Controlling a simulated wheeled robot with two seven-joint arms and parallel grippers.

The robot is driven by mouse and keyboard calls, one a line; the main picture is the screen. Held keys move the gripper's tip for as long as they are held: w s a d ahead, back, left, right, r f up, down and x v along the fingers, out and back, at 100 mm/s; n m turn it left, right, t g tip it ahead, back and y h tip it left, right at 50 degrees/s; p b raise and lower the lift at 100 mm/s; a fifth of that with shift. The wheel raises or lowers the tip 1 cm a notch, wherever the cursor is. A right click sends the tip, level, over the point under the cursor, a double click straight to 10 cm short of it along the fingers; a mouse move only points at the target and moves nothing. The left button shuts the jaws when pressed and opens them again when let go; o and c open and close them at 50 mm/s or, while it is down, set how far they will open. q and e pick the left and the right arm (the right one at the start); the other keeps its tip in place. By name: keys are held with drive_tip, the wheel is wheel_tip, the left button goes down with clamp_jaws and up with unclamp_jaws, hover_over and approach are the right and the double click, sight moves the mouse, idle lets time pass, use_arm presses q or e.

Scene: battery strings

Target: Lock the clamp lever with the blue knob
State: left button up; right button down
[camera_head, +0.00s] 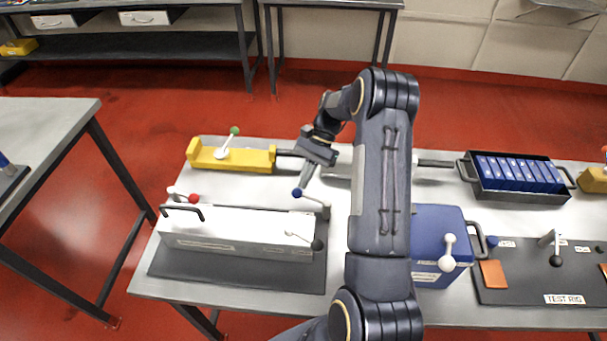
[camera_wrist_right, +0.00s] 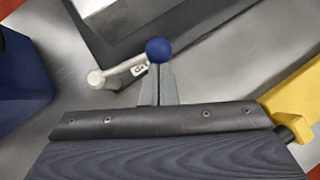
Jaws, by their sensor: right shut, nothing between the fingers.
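The clamp lever's blue knob (camera_head: 297,193) is at the back right corner of a long white case (camera_head: 237,222). Its pale lever arm (camera_head: 314,201) runs right to a pivot post. My right gripper (camera_head: 302,184) is directly at the blue knob, from behind. In the wrist view the blue knob (camera_wrist_right: 158,50) sits just past the tips of the shut, empty fingers (camera_wrist_right: 160,72), very near or touching; I cannot tell which. The lever arm (camera_wrist_right: 125,73) slants down-left to its pale pivot (camera_wrist_right: 96,79). My left gripper is not in view.
Levers with a red knob (camera_head: 194,198) and a black knob (camera_head: 317,244) are on the same case. A yellow fixture (camera_head: 200,156) with a green knob stands behind. A blue box (camera_head: 436,222) and a black crate (camera_head: 485,190) of blue cells stand to the right.

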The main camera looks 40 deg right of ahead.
sight(297, 197)
drive_tip(key=a+n+g, duration=0.1)
drive_tip(key=n, duration=0.1)
drive_tip(key=s+a+n+g+h, duration=0.1)
drive_tip(key=a+n, duration=0.1)
drive_tip(key=shift+a+g, duration=0.1)
drive_tip(key=shift+g, duration=0.3)
drive_tip(key=shift+s+a+n+g+h, duration=0.25)
drive_tip(key=shift+a+n+g+h, duration=0.1)
drive_tip(key=shift+n, duration=0.35)
drive_tip(key=shift+s+a+n+g+h, duration=0.25)
drive_tip(key=shift+a+n+h, duration=0.1)
drive_tip(key=shift+n, duration=0.35)
drive_tip(key=shift+s+a+f+n, duration=0.1)
drive_tip(key=shift+n, duration=0.2)
drive_tip(key=shift+s+f+g, duration=0.1)
drive_tip(key=shift+g, duration=0.2)
